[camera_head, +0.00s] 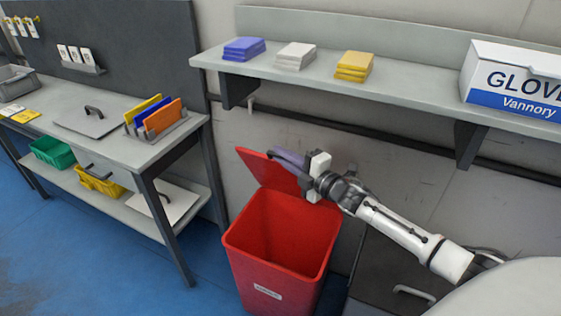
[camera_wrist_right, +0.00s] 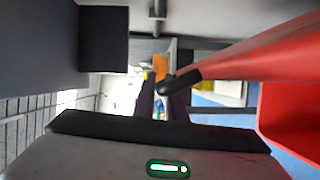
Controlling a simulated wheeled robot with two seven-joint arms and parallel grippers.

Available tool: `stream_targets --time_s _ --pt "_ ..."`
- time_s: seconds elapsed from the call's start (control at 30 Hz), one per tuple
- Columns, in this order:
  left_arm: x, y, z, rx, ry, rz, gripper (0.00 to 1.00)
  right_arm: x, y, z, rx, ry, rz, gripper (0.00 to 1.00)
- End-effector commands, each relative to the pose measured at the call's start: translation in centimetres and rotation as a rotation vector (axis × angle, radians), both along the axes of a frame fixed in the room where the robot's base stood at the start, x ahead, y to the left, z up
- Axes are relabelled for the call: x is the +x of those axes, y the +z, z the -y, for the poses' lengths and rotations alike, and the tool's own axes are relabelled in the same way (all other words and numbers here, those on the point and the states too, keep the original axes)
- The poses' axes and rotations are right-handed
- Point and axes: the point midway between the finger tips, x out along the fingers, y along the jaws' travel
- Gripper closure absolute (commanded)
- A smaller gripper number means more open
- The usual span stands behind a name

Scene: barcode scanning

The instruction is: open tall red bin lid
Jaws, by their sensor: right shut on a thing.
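The tall red bin (camera_head: 275,255) stands on the floor between the workbench and my right arm, with a small label on its front. Its mouth is uncovered and the inside looks empty. The red lid (camera_head: 262,170) is raised and leans at the back of the bin. My right gripper (camera_head: 285,159) is at the lid's upper right edge, shut on it. In the right wrist view, the lid (camera_wrist_right: 250,60) runs in from the right to the dark fingers. The exact contact is partly hidden. My left gripper is not in view.
A shelf (camera_head: 405,93) with coloured stacks and a glove box (camera_head: 515,78) hangs above my right arm. A workbench (camera_head: 115,145) with folders (camera_head: 160,118) stands left of the bin. Blue floor (camera_head: 100,245) is clear in front of the bench.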

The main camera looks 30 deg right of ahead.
Motion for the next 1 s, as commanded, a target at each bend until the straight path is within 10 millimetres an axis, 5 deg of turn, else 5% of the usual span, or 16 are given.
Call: stream_targets --time_s 0.3,0.33,0.43,0.77,1.0 --pt "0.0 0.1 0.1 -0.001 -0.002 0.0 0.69 0.0 0.0 0.1 -0.003 0.0 0.0 1.0" --pt "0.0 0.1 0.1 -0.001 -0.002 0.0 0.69 0.0 0.0 0.1 -0.003 0.0 0.0 0.88" --pt "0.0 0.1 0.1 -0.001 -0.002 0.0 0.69 0.0 0.0 0.1 -0.003 0.0 0.0 0.71" --pt "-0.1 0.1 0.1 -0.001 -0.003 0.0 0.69 -0.2 0.0 0.1 -0.001 0.0 -0.001 0.7" --pt "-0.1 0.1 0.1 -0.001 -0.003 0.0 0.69 -3.1 0.0 0.5 -0.003 0.001 -0.002 0.7"
